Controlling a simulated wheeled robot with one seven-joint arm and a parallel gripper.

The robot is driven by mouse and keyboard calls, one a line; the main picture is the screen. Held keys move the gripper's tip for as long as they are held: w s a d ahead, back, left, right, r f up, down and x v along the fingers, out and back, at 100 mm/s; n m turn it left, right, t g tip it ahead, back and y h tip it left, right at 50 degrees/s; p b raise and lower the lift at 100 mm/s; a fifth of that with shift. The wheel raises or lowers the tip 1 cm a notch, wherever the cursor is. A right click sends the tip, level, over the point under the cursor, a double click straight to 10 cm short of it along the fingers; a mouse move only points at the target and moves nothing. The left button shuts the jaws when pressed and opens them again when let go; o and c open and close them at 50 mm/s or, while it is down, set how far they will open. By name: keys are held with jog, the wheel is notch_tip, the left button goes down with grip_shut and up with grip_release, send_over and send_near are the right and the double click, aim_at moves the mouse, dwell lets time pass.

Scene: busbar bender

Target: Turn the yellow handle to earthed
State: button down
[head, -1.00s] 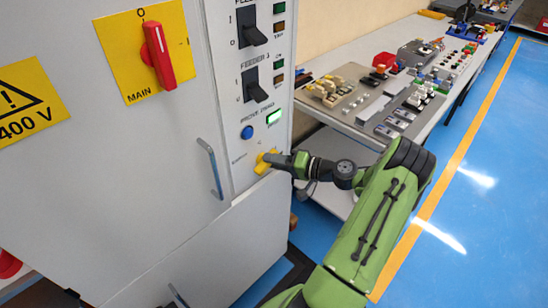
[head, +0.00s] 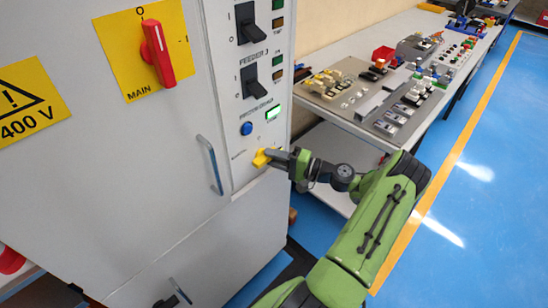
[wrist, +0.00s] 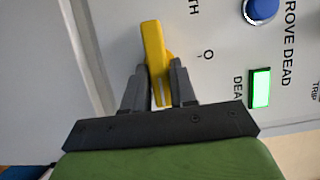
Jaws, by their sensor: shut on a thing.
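The yellow handle (head: 261,158) sits low on the grey cabinet's control strip, under a blue button and a lit green lamp. My gripper (head: 270,156) reaches it from the right and is shut on it. In the wrist view the handle (wrist: 153,45) stands between the two dark fingers of my gripper (wrist: 158,76), tilted slightly, its far end sticking out past the fingertips. The letters "TH" and an "O" mark show beside it on the panel; the rest of that label is out of view. The handle's base is partly hidden by the fingers.
The blue button (head: 246,129) and green lamp (head: 273,113) are just above. A metal door handle (head: 210,165) is to the left. A red main switch (head: 158,53) and black feeder switches (head: 250,82) are higher. A bench (head: 340,118) with parts stands right; blue floor is clear beyond.

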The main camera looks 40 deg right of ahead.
jog(key=c, duration=1)
grip_release()
jog(key=shift+w, duration=0.1)
jog(key=v, duration=1.5)
jog(key=shift+s+p, duration=0.4)
jog(key=shift+d+f, duration=0.1)
